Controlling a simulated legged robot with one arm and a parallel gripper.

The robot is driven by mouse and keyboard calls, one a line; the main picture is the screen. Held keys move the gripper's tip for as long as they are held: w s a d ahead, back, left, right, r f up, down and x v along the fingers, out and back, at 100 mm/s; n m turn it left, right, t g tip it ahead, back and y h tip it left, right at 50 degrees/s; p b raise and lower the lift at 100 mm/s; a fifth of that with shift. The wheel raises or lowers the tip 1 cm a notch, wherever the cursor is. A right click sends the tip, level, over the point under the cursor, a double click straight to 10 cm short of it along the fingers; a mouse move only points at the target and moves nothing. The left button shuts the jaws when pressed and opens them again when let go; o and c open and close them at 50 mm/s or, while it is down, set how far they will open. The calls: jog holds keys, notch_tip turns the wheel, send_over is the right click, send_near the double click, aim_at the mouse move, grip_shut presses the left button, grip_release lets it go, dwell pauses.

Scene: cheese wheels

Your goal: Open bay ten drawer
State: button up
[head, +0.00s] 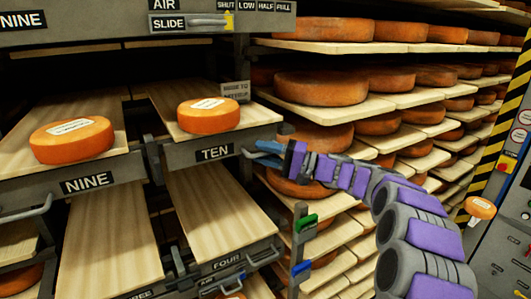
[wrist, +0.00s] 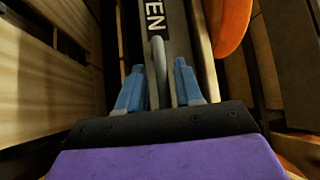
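The bay ten drawer has a grey front with a black TEN label (head: 215,152) and a wooden board behind it. An orange cheese wheel (head: 208,116) with a white label sits on that board. Its front lies about in line with the NINE front. My gripper (head: 268,152) is at the right end of the TEN front. In the wrist view, the drawer's grey handle (wrist: 158,72) stands between my two blue fingers (wrist: 158,85), with a gap showing beside it. The fingers are apart; whether either touches the handle is not clear.
The bay nine drawer (head: 88,182), with its own wheel (head: 72,140), is to the left. A wooden board (head: 215,225) lies below TEN. Racks of cheese wheels (head: 320,88) stand to the right. A post with green and blue tabs (head: 305,223) stands below my arm.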

jog(key=shift+d, duration=0.4)
jog(key=shift+c, duration=0.6)
jog(key=shift+d, duration=0.1)
jog(key=c, duration=0.3)
grip_shut()
